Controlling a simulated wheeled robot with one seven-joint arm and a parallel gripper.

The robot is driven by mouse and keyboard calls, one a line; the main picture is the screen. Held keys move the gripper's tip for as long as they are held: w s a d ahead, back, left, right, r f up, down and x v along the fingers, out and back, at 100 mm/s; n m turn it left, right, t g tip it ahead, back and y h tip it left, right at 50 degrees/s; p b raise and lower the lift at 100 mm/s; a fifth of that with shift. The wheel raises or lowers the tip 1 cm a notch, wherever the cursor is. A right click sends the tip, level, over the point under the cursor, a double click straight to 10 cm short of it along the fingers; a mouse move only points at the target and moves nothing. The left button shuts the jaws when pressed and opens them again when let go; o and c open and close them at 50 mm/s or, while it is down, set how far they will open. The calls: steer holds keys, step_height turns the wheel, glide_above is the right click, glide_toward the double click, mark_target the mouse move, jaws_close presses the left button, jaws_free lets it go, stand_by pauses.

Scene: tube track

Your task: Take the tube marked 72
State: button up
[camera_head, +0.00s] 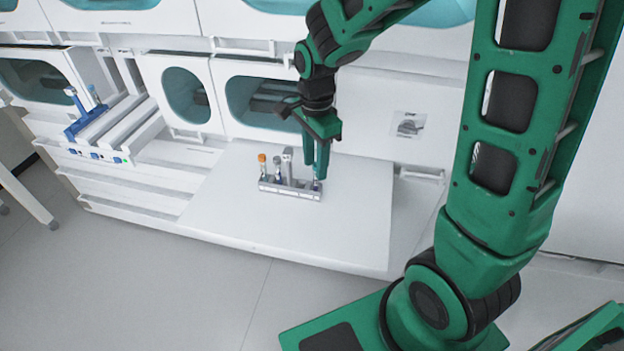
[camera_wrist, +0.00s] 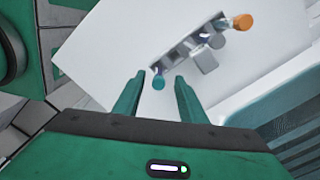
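A small grey rack (camera_head: 290,191) stands on the white tabletop and holds several tubes in a row; it also shows in the wrist view (camera_wrist: 172,57). An orange-capped tube (camera_head: 262,160) is at its left end, with a dark-topped tube (camera_head: 277,168) and a grey-capped tube (camera_head: 288,158) beside it. A teal-capped tube (camera_wrist: 158,82) is at the other end. My gripper (camera_wrist: 160,76) is open, pointing down over that end, with the teal cap between its fingertips and gaps visible on both sides. No number is readable on any tube.
The white tabletop (camera_head: 240,215) is clear around the rack. White cabinets with teal windows (camera_head: 265,103) stand close behind it. At the left, a blue device (camera_head: 85,118) sits on white rails.

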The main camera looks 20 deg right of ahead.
mark_target(316, 181)
steer(key=shift+d+f, duration=0.1)
steer(key=shift+f, duration=2.55)
steer(key=shift+c, duration=0.4)
steer(key=c, duration=0.8)
